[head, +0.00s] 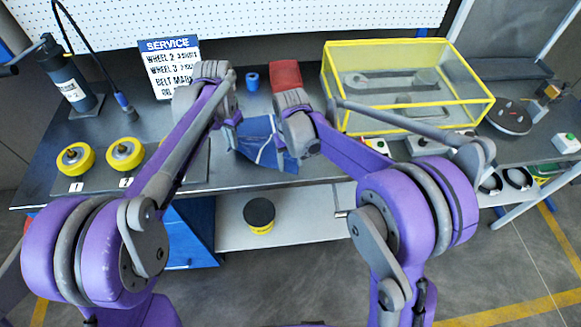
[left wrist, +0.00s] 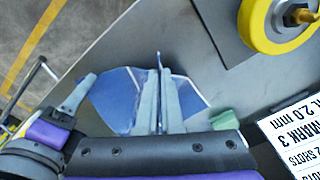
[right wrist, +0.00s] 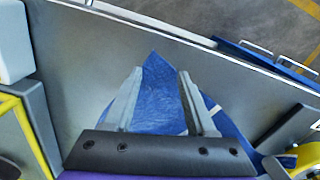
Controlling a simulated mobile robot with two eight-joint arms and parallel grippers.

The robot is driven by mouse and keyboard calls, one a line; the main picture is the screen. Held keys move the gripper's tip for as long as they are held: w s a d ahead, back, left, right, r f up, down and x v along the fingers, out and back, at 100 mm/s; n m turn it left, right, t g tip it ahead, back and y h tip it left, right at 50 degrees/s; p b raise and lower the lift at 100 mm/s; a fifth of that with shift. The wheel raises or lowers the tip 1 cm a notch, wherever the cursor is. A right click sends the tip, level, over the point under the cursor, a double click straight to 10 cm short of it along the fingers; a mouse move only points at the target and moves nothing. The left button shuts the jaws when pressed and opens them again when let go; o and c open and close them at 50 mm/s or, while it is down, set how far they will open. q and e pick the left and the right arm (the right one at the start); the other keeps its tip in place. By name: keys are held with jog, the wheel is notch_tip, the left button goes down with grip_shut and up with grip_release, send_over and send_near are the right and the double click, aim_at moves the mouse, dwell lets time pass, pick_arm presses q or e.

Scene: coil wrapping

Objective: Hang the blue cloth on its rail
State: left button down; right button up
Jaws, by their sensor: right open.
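The blue cloth (head: 258,142) with white stripes lies bunched on the grey bench near its front edge. It also shows in the left wrist view (left wrist: 112,100) and the right wrist view (right wrist: 158,90). My left gripper (left wrist: 160,75) has its fingers close together around a raised fold of the cloth. My right gripper (right wrist: 160,75) is open, with its fingers apart above the cloth and blue fabric visible between them. In the head view my arms hide part of the cloth.
A yellow-framed clear case (head: 405,85) stands behind my right arm. Yellow wheels (head: 125,154) lie at the left, and a service sign (head: 170,65) stands behind my left arm. A red object (head: 286,74) and a small blue cylinder (head: 252,81) are at the back.

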jog(key=shift+f, duration=0.25)
grip_shut()
dwell(0.6)
dwell(0.3)
jog(key=shift+r, duration=2.55)
